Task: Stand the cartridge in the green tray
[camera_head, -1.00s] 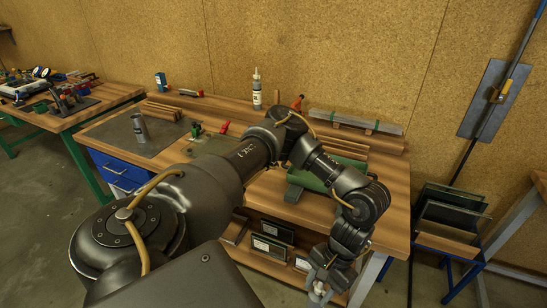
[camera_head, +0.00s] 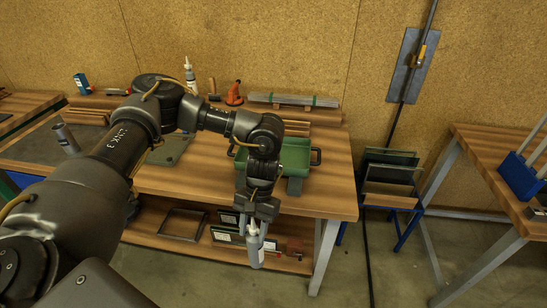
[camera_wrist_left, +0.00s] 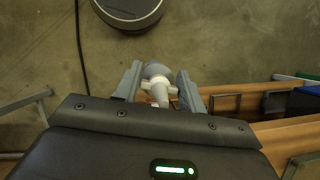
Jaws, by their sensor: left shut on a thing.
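My left gripper (camera_head: 256,218) points down in front of the workbench's front edge and is shut on a cartridge (camera_head: 257,254). The cartridge is grey with a white nozzle, which points up towards the gripper; its body hangs nearly upright below. In the left wrist view the cartridge (camera_wrist_left: 157,78) sits between the two fingers, seen nozzle first. The green tray (camera_head: 296,152) stands on the workbench behind my left wrist, which hides its left part. My right gripper is not in view.
Another bottle with a white nozzle (camera_head: 190,76) stands at the back of the workbench (camera_head: 335,190), near an orange tool (camera_head: 234,93). A grey cylinder (camera_head: 66,138) stands at the left. Below is a shelf with framed panes (camera_head: 228,235). A glass rack (camera_head: 388,185) stands right of the bench.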

